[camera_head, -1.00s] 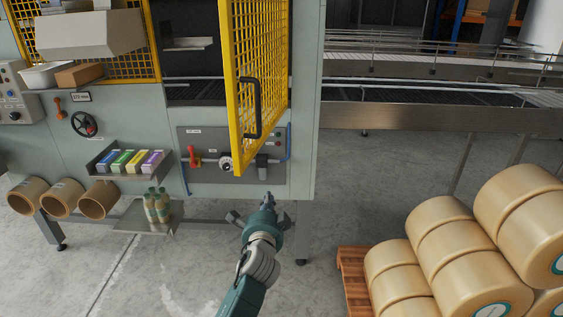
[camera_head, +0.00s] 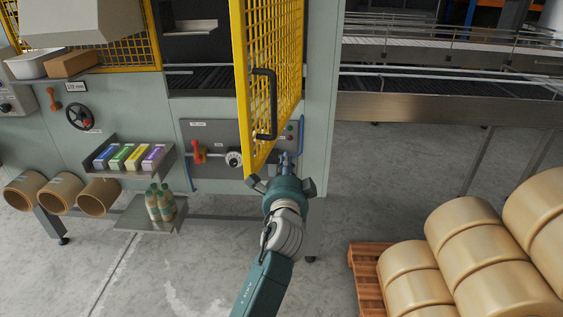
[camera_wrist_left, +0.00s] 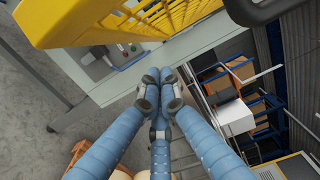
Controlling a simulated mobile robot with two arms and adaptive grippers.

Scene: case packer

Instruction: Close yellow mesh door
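The yellow mesh door (camera_head: 275,70) stands ajar on the grey machine, with its free edge swung out toward me. The door opening left of it shows dark inside. A black handle (camera_head: 271,105) is on the door near its free edge. My left gripper (camera_head: 286,158) is just below and right of the door's lower part, apart from the handle. In the left wrist view its blue fingers (camera_wrist_left: 160,78) are together with nothing between them. The door's yellow frame (camera_wrist_left: 70,22) is at the upper left there, and a dark bar, probably the handle, is at the top right. My right gripper is not in view.
A control panel with a red valve lever (camera_head: 198,152) is behind and below the door. A shelf with coloured boxes (camera_head: 128,158) and a tray with bottles (camera_head: 160,203) are left. Large rolls (camera_head: 470,245) on a pallet (camera_head: 368,272) stand right. A conveyor (camera_head: 440,107) runs behind.

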